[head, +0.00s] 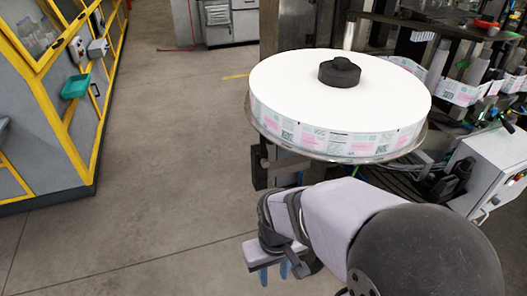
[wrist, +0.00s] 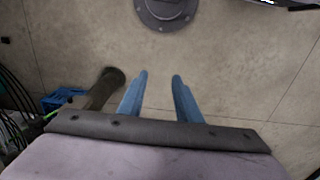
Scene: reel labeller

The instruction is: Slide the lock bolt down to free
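I cannot make out the lock bolt for certain in either view. A large white label reel (head: 300,80) lies flat on a round metal plate, with a black knob (head: 340,73) at its centre. A dark bracket (head: 259,165) shows just under the reel's left edge. My gripper (head: 274,271) is below and in front of the reel, apart from it. In the wrist view my gripper (wrist: 159,78) shows two blue fingers spread apart with nothing between them, above the floor.
In the wrist view a dark post (wrist: 105,88) stands just left of the fingers, and a grey round base (wrist: 167,12) sits on the floor ahead. A blue crate (wrist: 62,98) and cables are at left. The labeller's white box (head: 492,165) is at right. The floor at left is clear.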

